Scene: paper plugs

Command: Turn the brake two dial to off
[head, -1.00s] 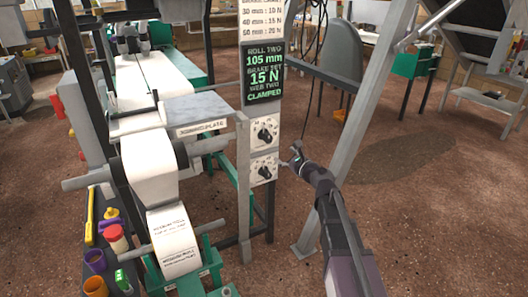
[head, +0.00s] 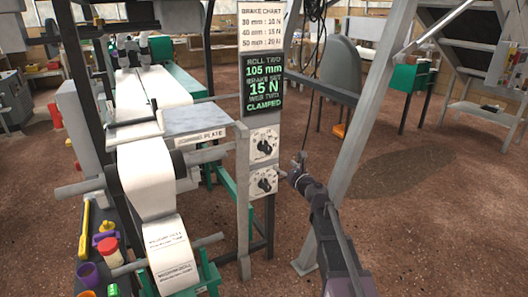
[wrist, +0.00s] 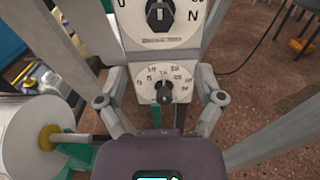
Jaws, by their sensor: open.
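Two black dials on white plates sit one above the other on a grey post: the upper dial (head: 265,146) and the lower dial (head: 263,184). In the wrist view the upper dial (wrist: 160,14) is cut by the top edge, with its pointer upright. Its small label is too blurred to read surely. The lower dial (wrist: 164,90) has a ring of numbers, and its pointer looks near upright. My gripper (head: 297,174) is right of the lower dial in the head view. In the wrist view my gripper (wrist: 160,98) is open, its fingers either side of the lower dial.
A display (head: 263,82) above reads roll two 105 mm, brake set 15 N, web two clamped. A brake chart (head: 264,28) is above it. A slanted grey strut (head: 345,150) stands right of the post. A white paper roll (wrist: 30,135) is at left in the wrist view.

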